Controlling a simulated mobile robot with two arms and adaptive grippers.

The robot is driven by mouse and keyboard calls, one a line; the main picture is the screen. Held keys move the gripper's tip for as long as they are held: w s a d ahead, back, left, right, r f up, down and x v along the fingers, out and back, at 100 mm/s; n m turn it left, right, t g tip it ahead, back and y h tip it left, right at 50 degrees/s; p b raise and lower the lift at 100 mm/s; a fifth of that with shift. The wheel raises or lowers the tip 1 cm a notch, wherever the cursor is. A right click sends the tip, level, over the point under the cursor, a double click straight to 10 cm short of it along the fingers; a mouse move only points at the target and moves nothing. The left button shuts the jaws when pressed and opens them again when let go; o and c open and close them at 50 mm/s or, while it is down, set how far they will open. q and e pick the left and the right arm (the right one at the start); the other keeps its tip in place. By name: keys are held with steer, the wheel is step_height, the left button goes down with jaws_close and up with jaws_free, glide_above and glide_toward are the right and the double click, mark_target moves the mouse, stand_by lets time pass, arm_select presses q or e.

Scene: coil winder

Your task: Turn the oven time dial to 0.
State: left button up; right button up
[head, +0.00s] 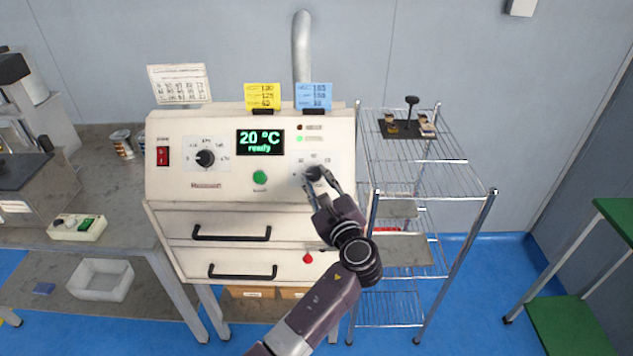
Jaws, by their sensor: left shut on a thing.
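The oven (225,195) is a cream cabinet with a sloped front panel, and its display (260,142) reads "20 °C ready". The time dial (314,173) is a dark knob at the right of the panel, with small marks around it. My left gripper (314,180) is shut on the time dial, its fingers on either side of the knob. The fingers hide part of the dial, and I cannot read where its pointer stands. A second dark dial (205,158) sits at the left of the panel. My right gripper is not in view.
A green button (260,177) and a red switch (163,156) are on the panel. Two drawers with black handles (232,233) are below. A wire rack (425,180) stands close at the right. Yellow (262,96) and blue (314,96) cards stand on top.

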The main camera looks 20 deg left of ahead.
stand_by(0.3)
arm_select(q)
steer(key=o, duration=1.1)
steer(key=shift+v, duration=3.75)
